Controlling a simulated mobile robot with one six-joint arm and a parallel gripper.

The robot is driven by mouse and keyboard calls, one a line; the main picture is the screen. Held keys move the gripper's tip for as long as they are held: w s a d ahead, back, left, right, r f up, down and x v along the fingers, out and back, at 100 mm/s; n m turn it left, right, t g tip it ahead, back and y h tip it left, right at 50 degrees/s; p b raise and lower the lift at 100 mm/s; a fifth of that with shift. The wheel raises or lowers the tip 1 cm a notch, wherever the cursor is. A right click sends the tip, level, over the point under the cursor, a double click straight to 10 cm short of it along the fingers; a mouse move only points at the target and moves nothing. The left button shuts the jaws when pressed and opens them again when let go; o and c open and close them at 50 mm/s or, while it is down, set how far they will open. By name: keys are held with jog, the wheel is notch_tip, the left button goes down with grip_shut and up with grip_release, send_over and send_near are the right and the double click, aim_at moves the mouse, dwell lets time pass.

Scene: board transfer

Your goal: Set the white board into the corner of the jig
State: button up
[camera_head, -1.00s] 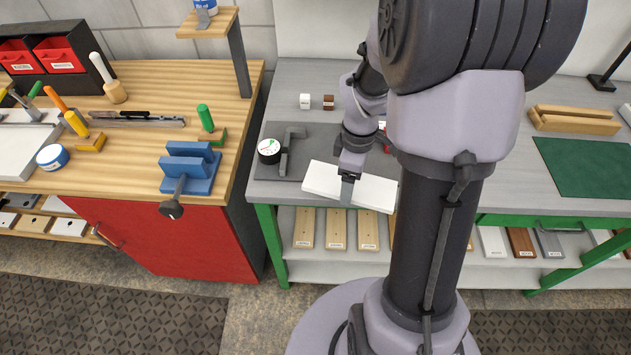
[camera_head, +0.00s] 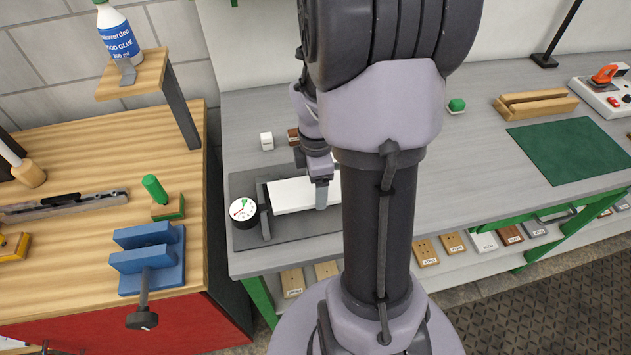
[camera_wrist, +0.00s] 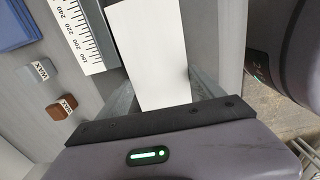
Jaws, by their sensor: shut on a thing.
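The white board (camera_head: 290,196) is a flat, pale slab at the front of the grey bench, and its right part is hidden behind my arm. In the wrist view the board (camera_wrist: 147,50) runs up out of the picture from between the fingers (camera_wrist: 165,100). The dark grey jig (camera_head: 264,214) is an L-shaped fence, showing along the board's left end and part of its back edge. I cannot tell whether the board touches the fence or rests flat.
A round dial gauge (camera_head: 243,211) stands just left of the jig on a dark mat (camera_head: 247,238). A white block (camera_head: 267,141) and a brown block (camera_head: 293,136) lie behind. A ruler (camera_wrist: 80,32) lies beside the board in the wrist view. A green mat (camera_head: 569,150) is far right.

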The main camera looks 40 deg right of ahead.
jog(key=shift+f+b, duration=0.45)
jog(key=shift+f, duration=0.45)
jog(key=shift+w+a+r, duration=0.1)
jog(key=shift+w+a, duration=0.25)
jog(key=shift+a, duration=0.15)
jog(key=shift+w+d+p, duration=0.2)
jog(key=shift+w+p, duration=0.1)
dwell(1.0)
jog(key=o, duration=1.6)
jog(key=shift+w, duration=0.1)
notch_tip(320, 180, up, 17)
jog(key=p, duration=0.7)
jog(key=shift+a, duration=0.1)
